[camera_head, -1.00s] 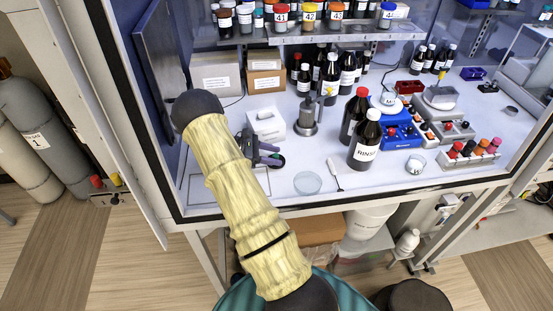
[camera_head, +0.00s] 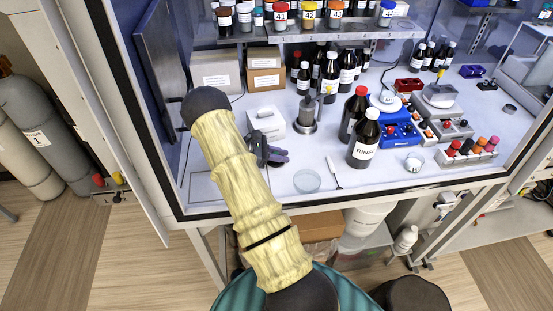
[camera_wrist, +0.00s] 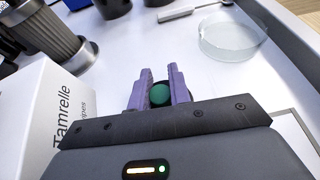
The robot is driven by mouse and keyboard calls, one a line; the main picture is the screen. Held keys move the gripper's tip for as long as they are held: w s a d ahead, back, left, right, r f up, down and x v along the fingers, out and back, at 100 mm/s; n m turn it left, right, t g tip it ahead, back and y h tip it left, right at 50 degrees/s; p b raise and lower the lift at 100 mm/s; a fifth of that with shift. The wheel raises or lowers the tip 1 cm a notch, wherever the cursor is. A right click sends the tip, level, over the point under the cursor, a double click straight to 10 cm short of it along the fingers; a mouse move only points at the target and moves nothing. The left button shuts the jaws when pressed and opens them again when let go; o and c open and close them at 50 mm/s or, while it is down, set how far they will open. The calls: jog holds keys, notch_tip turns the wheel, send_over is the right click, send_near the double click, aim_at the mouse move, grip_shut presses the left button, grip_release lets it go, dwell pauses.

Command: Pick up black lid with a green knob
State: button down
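The black lid with a green knob (camera_wrist: 159,94) shows in the wrist view, its round green knob between my gripper's two purple fingers. Only a little of the black lid shows around the knob. My gripper (camera_wrist: 160,90) has one finger on each side of the knob, with little or no gap; whether the fingers press on it is unclear.
The wipes box is close on the left in the wrist view (camera_wrist: 65,115). A metal canister (camera_head: 307,115) stands behind, and a glass dish (camera_head: 307,181) and spatula (camera_head: 334,172) lie to the right. Dark bottles, including a rinse bottle (camera_head: 364,140), stand further right.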

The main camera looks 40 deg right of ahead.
jog(key=shift+r, duration=0.1)
notch_tip(320, 180, up, 10)
jog(key=b, duration=0.2)
dwell(0.5)
dwell(0.4)
